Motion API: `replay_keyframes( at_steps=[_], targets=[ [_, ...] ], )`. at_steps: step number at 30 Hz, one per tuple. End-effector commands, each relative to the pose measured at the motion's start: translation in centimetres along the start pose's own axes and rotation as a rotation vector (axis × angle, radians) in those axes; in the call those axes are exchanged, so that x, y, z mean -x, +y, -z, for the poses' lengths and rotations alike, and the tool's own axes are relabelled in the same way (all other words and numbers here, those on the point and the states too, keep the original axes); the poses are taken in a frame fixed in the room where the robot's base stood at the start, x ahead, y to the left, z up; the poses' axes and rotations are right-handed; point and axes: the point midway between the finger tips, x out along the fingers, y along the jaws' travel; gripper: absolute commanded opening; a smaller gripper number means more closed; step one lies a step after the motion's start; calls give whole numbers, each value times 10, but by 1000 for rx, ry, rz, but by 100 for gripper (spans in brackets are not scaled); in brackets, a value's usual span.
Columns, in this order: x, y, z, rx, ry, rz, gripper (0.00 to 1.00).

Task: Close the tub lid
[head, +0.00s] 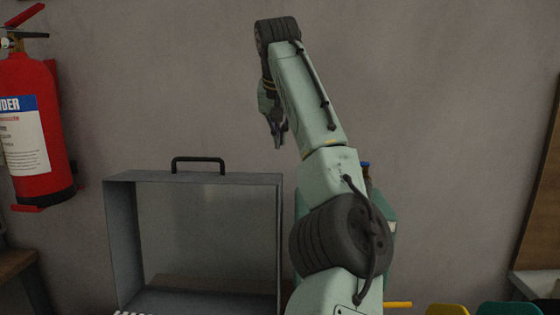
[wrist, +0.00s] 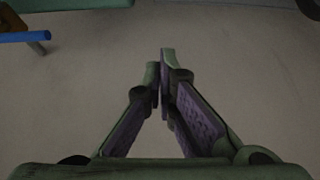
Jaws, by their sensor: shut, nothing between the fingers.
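The tub lid (head: 194,179) appears as a grey, box-like frame standing upright at the lower left of the head view, raised open. A dark handle (head: 198,159) sits on its top edge. The tub body below is cut off or out of the frame. My gripper (head: 280,142) hangs above and right of the lid, fingers pointing down, apart from lid and handle. In the wrist view my gripper (wrist: 160,62) has its fingertips together with nothing between them. The lid cannot be made out in the wrist view.
A red fire extinguisher (head: 30,130) is on the wall at left. A plain grey wall (head: 420,90) stands behind. Yellow (head: 447,310) and green (head: 510,309) items show at the lower right edge. A blue rod (wrist: 25,37) shows in the wrist view. Space above the lid is clear.

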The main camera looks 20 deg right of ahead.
Motion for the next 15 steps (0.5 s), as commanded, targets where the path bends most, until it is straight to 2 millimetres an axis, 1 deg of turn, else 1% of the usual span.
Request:
replay_keyframes(
  at_steps=[1,12,13,15],
  targets=[
    [-10,1,0,0,-3,-3,0],
    [-88,1,0,1,-3,-1,0],
    [-82,2,-3,3,3,-2,0],
    [-76,2,-10,3,4,-2,0]
  ],
)
